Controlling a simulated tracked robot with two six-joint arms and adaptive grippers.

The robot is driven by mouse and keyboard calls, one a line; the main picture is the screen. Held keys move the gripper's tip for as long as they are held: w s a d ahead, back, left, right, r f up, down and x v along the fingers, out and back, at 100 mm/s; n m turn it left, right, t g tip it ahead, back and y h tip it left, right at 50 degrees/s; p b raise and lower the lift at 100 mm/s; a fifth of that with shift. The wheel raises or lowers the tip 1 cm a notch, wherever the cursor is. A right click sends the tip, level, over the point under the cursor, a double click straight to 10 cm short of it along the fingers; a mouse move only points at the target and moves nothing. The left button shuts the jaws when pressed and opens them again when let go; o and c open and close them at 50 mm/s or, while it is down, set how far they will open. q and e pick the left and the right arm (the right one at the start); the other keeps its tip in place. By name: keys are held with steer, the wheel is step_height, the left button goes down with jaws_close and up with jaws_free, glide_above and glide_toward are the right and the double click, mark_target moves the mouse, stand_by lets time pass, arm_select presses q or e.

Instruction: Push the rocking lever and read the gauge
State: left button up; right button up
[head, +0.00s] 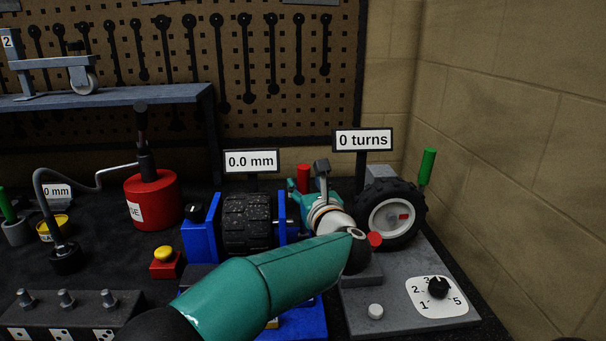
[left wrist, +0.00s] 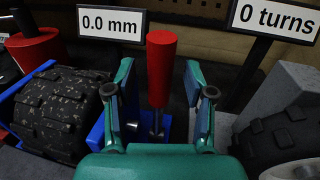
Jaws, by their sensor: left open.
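The rocking lever has a red handle (head: 303,177) that stands roughly upright on a metal rod beside the blue tyre frame (head: 201,245). In the left wrist view the red handle (left wrist: 161,65) rises between my two teal fingers, with space on both sides. My left gripper (head: 312,188) is open around or just in front of the handle; I cannot tell the exact depth. It also shows in the wrist view (left wrist: 160,95). The gauge sign (head: 251,161) reads 0.0 mm. My forearm hides the lever's base in the head view. My right gripper is not in view.
Right of the lever stand a wheel (head: 395,215) with a green handle (head: 428,166), a "0 turns" sign (head: 363,140) and a numbered dial (head: 438,289). Left are a red can (head: 152,201) and a yellow button on a red box (head: 165,262). A wall closes the right side.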

arm_select(q)
steer(key=shift+p+x, duration=0.3)
steer(key=shift+x, duration=0.95)
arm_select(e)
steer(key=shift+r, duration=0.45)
